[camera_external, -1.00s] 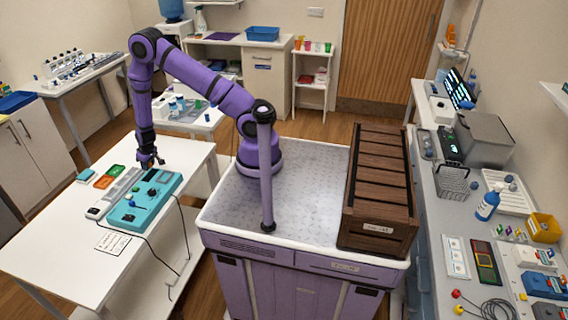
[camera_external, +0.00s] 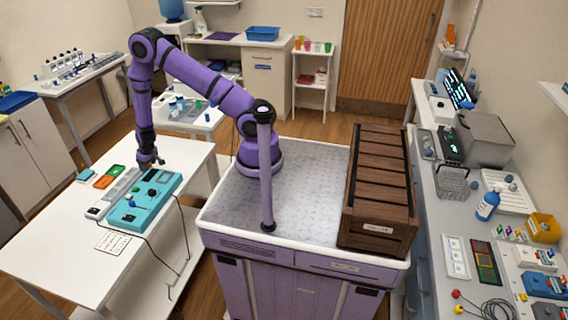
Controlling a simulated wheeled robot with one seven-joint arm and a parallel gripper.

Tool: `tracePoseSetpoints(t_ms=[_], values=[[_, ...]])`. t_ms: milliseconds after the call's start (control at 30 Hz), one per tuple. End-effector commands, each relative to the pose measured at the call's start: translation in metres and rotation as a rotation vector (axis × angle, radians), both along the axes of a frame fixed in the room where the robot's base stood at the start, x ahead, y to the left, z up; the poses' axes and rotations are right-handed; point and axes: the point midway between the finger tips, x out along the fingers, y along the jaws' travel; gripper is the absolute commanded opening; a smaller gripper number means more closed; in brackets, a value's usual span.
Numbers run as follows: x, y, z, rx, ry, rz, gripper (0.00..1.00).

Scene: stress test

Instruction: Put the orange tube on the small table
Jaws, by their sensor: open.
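My gripper (camera_external: 150,161) hangs over the white table at the left, just above the far end of a teal device (camera_external: 157,188). It is open; its fingers are small and dark here, and I cannot make out anything between them. I cannot pick out an orange tube for certain. A flat orange piece (camera_external: 104,182) lies on the white table left of the gripper, apart from it. A small white table (camera_external: 205,126) with bottles and boxes stands behind my arm. A narrow white stand (camera_external: 311,87) with coloured cups is at the back; I cannot tell which is the small table.
The white table (camera_external: 60,238) is bare at its front left. A grey strip lies beside the teal device, and dark cables run off the table's right side. A brown slatted crate (camera_external: 380,190) stands on my base. A cluttered bench (camera_external: 452,222) lines the right wall.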

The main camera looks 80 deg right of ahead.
Motion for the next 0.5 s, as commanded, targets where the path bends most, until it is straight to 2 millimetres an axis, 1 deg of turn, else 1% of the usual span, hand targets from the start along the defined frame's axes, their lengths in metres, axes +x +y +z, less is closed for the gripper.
tracePoseSetpoints(t_ms=[500], values=[[-0.022,0.002,0.083,-0.001,-0.003,0.001,0.59]])
